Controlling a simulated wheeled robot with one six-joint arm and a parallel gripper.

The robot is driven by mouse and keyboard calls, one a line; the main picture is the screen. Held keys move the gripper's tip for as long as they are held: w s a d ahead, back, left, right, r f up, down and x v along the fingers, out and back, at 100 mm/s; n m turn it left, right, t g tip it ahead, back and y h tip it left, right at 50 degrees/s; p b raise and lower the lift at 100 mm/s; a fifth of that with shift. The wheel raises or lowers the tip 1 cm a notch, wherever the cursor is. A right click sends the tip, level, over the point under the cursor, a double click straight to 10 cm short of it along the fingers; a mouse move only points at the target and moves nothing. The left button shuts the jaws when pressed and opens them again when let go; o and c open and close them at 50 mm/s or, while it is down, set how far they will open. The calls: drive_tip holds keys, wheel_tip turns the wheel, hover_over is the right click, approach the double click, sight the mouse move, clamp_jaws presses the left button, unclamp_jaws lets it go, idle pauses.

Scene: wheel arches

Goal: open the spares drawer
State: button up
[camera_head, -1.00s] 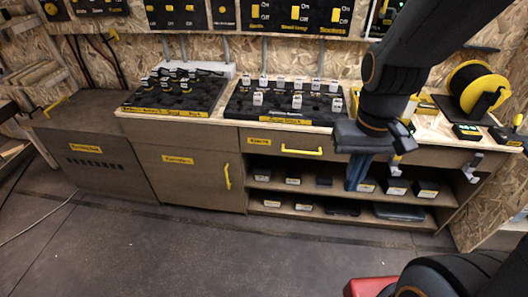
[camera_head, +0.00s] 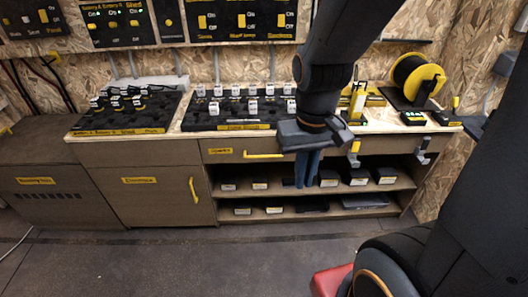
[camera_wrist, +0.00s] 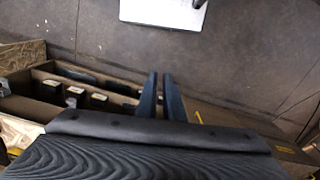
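The drawer (camera_head: 230,158) in the bench front has a yellow label, too small to read surely, and a yellow bar handle (camera_head: 263,155). Its front looks flush with the bench, so it appears closed. My gripper (camera_head: 307,184) points down in front of the bench, just right of the handle and apart from it in the picture. Its blue fingers hang before the shelves. In the wrist view my gripper (camera_wrist: 160,76) shows two fingers with a narrow gap and nothing between them. The handle cannot be made out in the wrist view.
Below the drawer are open shelves (camera_head: 240,200) with several dark bins. A cupboard with a vertical yellow handle (camera_head: 194,190) stands left. Two clamp-like hooks, one yellow (camera_head: 353,154) and one grey (camera_head: 422,152), hang at the bench edge, right of my gripper.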

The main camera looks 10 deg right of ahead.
drive_tip(key=shift+o, duration=0.7)
drive_tip(key=shift+w+f, duration=0.15)
drive_tip(key=shift+f, duration=0.25)
drive_tip(key=w+a+f+m+g+y+b, duration=0.2)
drive_tip(key=w+f+m+y+b, duration=0.25)
drive_tip(key=f+b, duration=0.4)
drive_tip(key=m+t+y+b, duration=0.8)
drive_tip(key=t+y+b, duration=0.1)
drive_tip(key=b, duration=0.5)
approach(262, 156)
drive_tip(key=a+f, duration=0.2)
drive_tip(key=shift+w+a+r+t, duration=0.1)
drive_tip(key=shift+w+t, duration=0.1)
drive_tip(key=shift+w, duration=0.15)
drive_tip(key=shift+w+r+t, duration=0.15)
drive_tip(key=shift+w+t, duration=0.05)
drive_tip(key=shift+w, duration=0.2)
drive_tip(key=x, duration=0.7)
drive_tip(key=shift+a+b, duration=0.2)
drive_tip(key=shift+b, duration=0.1)
drive_tip(key=shift+c, duration=0.4)
